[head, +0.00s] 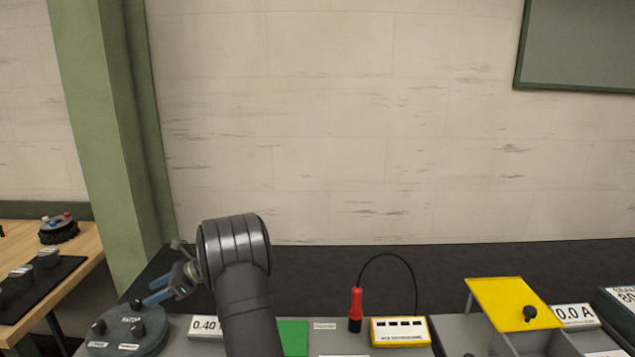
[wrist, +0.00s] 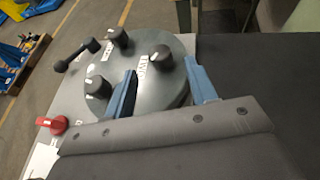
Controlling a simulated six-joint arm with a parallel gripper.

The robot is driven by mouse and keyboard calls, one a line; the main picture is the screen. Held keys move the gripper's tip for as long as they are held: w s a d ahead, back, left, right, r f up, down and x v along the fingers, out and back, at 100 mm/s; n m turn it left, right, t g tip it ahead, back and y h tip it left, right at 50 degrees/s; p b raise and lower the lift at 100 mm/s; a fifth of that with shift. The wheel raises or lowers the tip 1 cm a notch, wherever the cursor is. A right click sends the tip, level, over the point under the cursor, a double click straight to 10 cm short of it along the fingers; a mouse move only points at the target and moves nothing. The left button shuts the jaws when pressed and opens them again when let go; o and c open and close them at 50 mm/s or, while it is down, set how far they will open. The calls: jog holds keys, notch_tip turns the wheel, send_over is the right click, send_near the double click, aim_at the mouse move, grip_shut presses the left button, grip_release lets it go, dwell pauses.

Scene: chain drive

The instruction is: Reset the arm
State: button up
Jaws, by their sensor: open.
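My gripper (head: 168,287) has blue fingers and is at the left of the bench in the head view, close to a round grey dial unit (head: 127,331) with black knobs. In the wrist view my gripper (wrist: 162,90) is open, its two blue fingers apart. A black knob (wrist: 159,60) on the round unit (wrist: 140,91) shows in the gap between the fingers. I cannot tell whether the fingers touch the knob or the unit. Nothing is seen held. My arm hides part of the bench in the head view.
A yellow meter box (head: 401,332), a red probe (head: 355,310) with a black cable, and a yellow lid (head: 514,302) stand to the right. A red knob (wrist: 52,125) is left of the round unit. The dark mat (head: 330,270) behind is clear.

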aim_at(139, 300)
jog(key=x, duration=0.7)
jog(key=shift+s, duration=0.1)
jog(key=shift+d+r+m+t, duration=0.2)
jog(key=shift+m+t, duration=0.6)
jog(key=shift+t, duration=0.1)
jog(key=shift+m+t, duration=1)
jog(key=shift+t, duration=0.2)
jog(key=shift+d+m+t, duration=0.3)
jog(key=v, duration=1.7)
jog(key=shift+s+a+f+n+g+h, duration=0.15)
jog(key=shift+s+n+g+h, duration=0.45)
jog(key=shift+s+n, duration=0.6)
jog(key=shift+s+a+f+n+g+h, duration=0.15)
jog(key=shift+s+n+g+h, duration=0.4)
jog(key=shift+s+n, duration=0.6)
jog(key=shift+w, duration=0.2)
jog(key=shift+c, duration=0.4)
